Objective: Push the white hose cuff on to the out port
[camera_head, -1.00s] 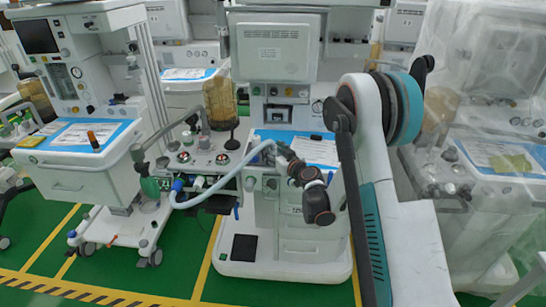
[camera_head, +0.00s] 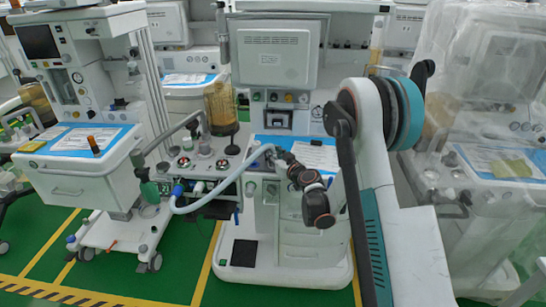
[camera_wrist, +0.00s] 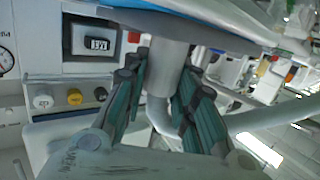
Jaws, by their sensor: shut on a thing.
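The white hose (camera_head: 230,182) arcs from a blue fitting at the left of the middle cart up to my gripper (camera_head: 277,155). In the wrist view my gripper (camera_wrist: 160,92) has its teal fingers closed on either side of the pale cuff (camera_wrist: 168,65), a short cylinder at the hose end. The cuff's far end reaches up toward the underside of a blue-and-white cart edge. The hose bends away behind the fingers. I cannot pick out the out port in either view; whether the cuff touches it is hidden.
The middle cart (camera_head: 300,240) stands in front of me, with a monitor (camera_head: 270,52) above its blue worktop. White, yellow (camera_wrist: 74,96) and dark knobs show in the wrist view. Another cart (camera_head: 70,180) stands left; a plastic-draped one (camera_head: 490,150) stands right. Green floor lies between.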

